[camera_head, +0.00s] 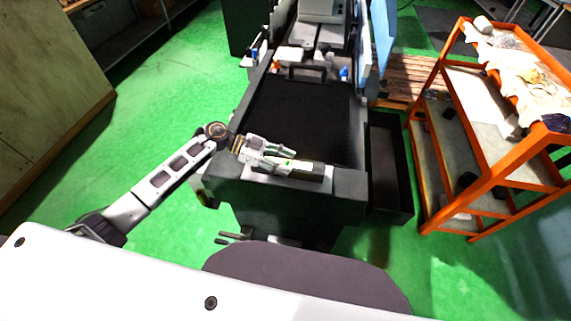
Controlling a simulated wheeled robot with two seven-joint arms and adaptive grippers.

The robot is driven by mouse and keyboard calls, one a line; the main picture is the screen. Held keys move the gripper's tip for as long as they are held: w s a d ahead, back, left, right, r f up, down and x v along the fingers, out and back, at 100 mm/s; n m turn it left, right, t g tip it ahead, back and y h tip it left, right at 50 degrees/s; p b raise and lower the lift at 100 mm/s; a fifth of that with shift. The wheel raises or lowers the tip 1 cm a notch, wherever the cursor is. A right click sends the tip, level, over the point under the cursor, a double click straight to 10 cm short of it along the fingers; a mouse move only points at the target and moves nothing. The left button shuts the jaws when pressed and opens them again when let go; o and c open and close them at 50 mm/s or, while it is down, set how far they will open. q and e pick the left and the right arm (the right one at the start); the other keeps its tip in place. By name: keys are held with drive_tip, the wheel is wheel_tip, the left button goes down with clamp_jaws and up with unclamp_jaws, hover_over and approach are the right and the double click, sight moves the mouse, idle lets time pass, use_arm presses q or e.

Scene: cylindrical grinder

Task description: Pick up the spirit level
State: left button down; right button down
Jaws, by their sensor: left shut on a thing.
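The spirit level (311,168) is a short, pale bar with a green patch. It is by the front edge of the dark grinder bed, close to its top surface. My left gripper (291,159) reaches in from the left and is shut on the level. Its fingers hide part of the level. I cannot tell whether the level touches the surface beneath it. My right gripper is out of view.
The grinder bed (300,115) is dark and mostly clear behind the gripper. A black open trough (389,165) runs along its right side. An orange shelf cart (429,190) with cloths and parts stands at the right. Green floor is free at the left.

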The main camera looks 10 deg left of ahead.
sight(283, 162)
use_arm(q)
drive_tip(key=shift+r, duration=0.15)
wheel_tip(283, 162, up, 10)
drive_tip(key=shift+b, duration=0.3)
idle(0.4)
drive_tip(key=shift+a, duration=0.1)
idle(0.7)
